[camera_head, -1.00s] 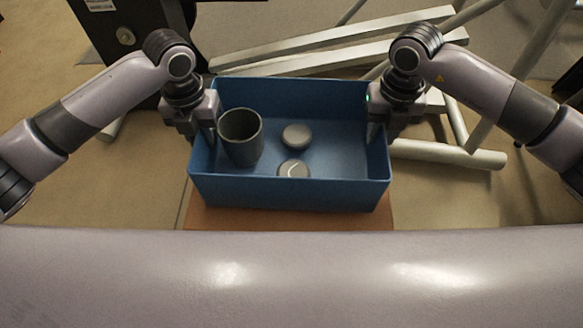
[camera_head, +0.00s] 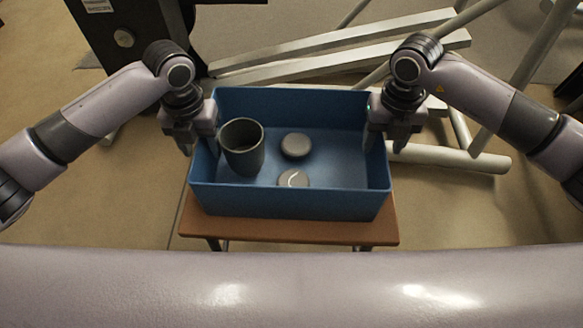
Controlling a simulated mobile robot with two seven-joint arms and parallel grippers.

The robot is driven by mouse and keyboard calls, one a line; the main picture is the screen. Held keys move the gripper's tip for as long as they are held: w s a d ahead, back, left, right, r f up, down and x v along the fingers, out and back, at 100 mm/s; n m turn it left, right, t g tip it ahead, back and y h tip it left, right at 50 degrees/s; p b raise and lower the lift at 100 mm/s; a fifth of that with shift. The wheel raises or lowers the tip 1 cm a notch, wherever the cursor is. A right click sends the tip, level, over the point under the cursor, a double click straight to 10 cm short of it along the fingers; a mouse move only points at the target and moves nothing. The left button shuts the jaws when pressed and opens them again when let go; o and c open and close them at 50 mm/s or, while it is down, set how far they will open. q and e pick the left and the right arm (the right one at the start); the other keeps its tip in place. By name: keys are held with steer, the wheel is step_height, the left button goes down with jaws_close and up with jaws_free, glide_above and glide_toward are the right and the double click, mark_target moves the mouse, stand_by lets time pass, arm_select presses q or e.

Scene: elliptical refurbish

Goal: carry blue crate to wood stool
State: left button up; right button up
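The blue crate (camera_head: 290,203) rests upright on the wood stool (camera_head: 200,229), whose brown top shows along the crate's near side and at both front corners. Inside the crate are a dark grey cup (camera_head: 243,150) at the left and two light grey round objects, one in the middle (camera_head: 296,146) and one nearer the front wall (camera_head: 294,179). My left gripper (camera_head: 201,150) is at the crate's left wall and my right gripper (camera_head: 390,145) at its right wall. Both look open, with fingers apart on either side of the rims.
White beams (camera_head: 340,50) and pale tubes (camera_head: 450,156) lie behind and to the right of the crate. A black object (camera_head: 130,35) stands at the back left. Bare floor shows left of the stool.

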steer(key=shift+a, duration=0.1)
steer(key=shift+r, duration=0.25)
arm_select(q)
step_height(320, 180, up, 12)
arm_select(e)
step_height(320, 180, up, 12)
steer(key=shift+f, duration=0.2)
arm_select(q)
steer(key=shift+s, duration=0.1)
arm_select(e)
steer(key=shift+s, duration=0.1)
stand_by(0.5)
